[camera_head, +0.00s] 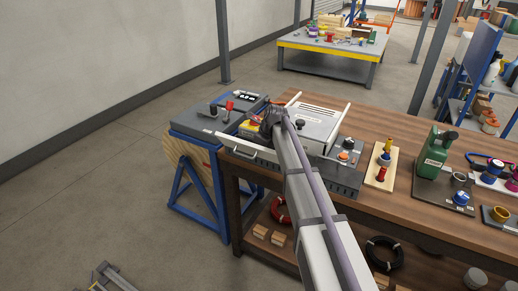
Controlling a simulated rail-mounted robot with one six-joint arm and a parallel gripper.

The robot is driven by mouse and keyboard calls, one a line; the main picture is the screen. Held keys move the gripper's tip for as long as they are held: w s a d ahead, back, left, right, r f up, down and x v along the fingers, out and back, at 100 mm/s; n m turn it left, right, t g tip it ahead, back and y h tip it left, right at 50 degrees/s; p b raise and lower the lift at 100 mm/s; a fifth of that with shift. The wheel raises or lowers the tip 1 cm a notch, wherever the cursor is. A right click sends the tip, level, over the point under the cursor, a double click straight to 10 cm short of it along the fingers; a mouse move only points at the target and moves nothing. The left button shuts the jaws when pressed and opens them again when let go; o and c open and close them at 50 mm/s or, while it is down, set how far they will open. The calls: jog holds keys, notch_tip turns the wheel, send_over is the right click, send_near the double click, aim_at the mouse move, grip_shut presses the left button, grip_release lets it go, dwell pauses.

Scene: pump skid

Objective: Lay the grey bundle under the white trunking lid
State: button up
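My arm reaches from the bottom of the picture up to the wooden bench. Its dark end, my gripper (267,121), is over the bench's left end. The fingers are too small and covered to show whether they are open or shut, or whether they hold anything. A white flat cover with a black knob, apparently the trunking lid (317,119), lies just right of my gripper, between two pale rails. My arm hides part of it. I cannot make out the grey bundle; it may be hidden by my arm or the lid.
A blue-framed stand (205,179) with a grey top adjoins the bench. A pale board (380,173), a green device (435,152) and mounted parts stand to the right. Bare wood (412,206) lies at the front.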

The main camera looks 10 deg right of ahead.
jog(key=shift+f+b, duration=0.45)
jog(key=shift+f, duration=0.1)
jog(key=o, duration=0.9)
jog(key=p+v, duration=1)
jog(key=v, duration=0.1)
jog(key=shift+s+r, duration=0.1)
jog(key=shift+r, duration=0.05)
